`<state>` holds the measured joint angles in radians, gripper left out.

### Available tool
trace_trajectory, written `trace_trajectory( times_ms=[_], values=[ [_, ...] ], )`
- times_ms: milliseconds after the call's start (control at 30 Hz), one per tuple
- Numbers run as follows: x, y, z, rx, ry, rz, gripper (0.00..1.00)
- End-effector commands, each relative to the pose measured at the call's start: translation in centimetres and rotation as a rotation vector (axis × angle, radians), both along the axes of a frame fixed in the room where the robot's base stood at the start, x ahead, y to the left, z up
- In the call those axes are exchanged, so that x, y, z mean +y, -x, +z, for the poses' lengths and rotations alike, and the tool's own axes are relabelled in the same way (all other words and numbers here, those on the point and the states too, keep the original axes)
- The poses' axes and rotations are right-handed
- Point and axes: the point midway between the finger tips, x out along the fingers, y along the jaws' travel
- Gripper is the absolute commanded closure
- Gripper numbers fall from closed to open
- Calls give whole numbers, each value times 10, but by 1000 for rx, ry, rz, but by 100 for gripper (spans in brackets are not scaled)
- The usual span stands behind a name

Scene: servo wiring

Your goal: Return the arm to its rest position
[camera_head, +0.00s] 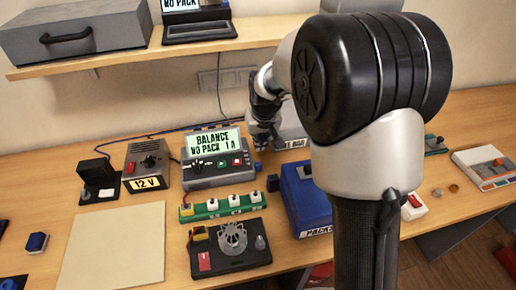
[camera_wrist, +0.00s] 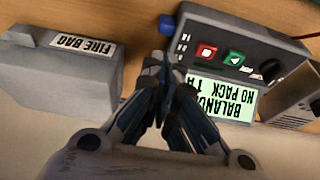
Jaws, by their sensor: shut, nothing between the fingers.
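My gripper (camera_wrist: 166,62) is shut and empty in the wrist view, its fingertips together over the table between the fire bag and the balance charger. In the head view my gripper (camera_head: 264,135) hangs at the end of my raised arm, just right of the charger's display. The balance charger (camera_head: 216,160) shows "BALANCE NO PACK 1A"; it also shows upside down in the wrist view (camera_wrist: 222,60). My arm covers much of the right middle of the head view.
The grey fire bag (camera_wrist: 62,75) stands close beside my gripper. A blue pack box (camera_head: 303,200), a green connector strip (camera_head: 222,207) and a black servo board (camera_head: 230,258) lie in front. A shelf (camera_head: 150,53) with a grey case (camera_head: 75,28) runs above. A beige mat (camera_head: 112,245) lies empty at left.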

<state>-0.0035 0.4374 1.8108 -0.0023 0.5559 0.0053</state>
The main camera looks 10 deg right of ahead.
Motion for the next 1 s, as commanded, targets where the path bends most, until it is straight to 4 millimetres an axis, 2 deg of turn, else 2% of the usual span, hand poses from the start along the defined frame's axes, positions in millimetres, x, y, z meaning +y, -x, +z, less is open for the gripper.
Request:
trace_trajectory(
  times_ms=[33,133,400,533,667,800,1000],
  values=[
    [0,2,9,-4,0,0,100],
    [0,6,20,-4,0,0,100],
    [0,10,29,-4,0,0,100],
    [0,28,50,-14,0,0,100],
    [-1,73,88,-28,0,-1,100],
    [-2,136,120,-38,1,-1,100],
    [-2,228,140,-54,2,-2,100]
  ],
)
